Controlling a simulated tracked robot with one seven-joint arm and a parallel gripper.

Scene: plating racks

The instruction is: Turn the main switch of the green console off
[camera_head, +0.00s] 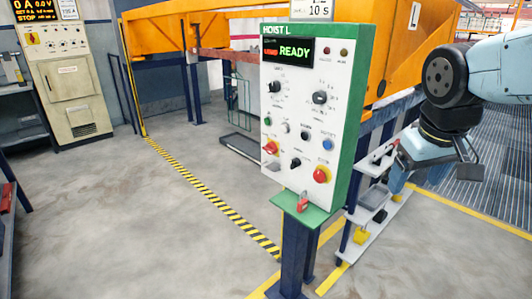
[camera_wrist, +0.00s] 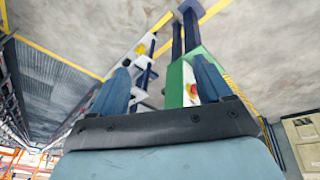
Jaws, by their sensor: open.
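The green console (camera_head: 347,125), labelled HOIST L, stands on a dark blue post with its white panel facing me. Its display (camera_head: 287,52) reads READY. A red rotary handle on yellow (camera_head: 270,147), at the panel's lower left, looks like the main switch. A red mushroom button on yellow (camera_head: 321,175) is at the lower right. A red padlock (camera_head: 303,202) is on the ledge below. My gripper (camera_wrist: 163,88) is open and empty, right of the console in the head view and apart from it. The wrist view shows the console (camera_wrist: 174,82) beyond the right finger, with one red-and-yellow control visible.
Low grey shelves (camera_head: 372,205) stand right of the console's post, near my gripper. An orange hoist beam (camera_head: 215,25) and rails are behind. A beige cabinet (camera_head: 68,80) is at the far left. The floor left of the console is open, crossed by a yellow-black line (camera_head: 205,190).

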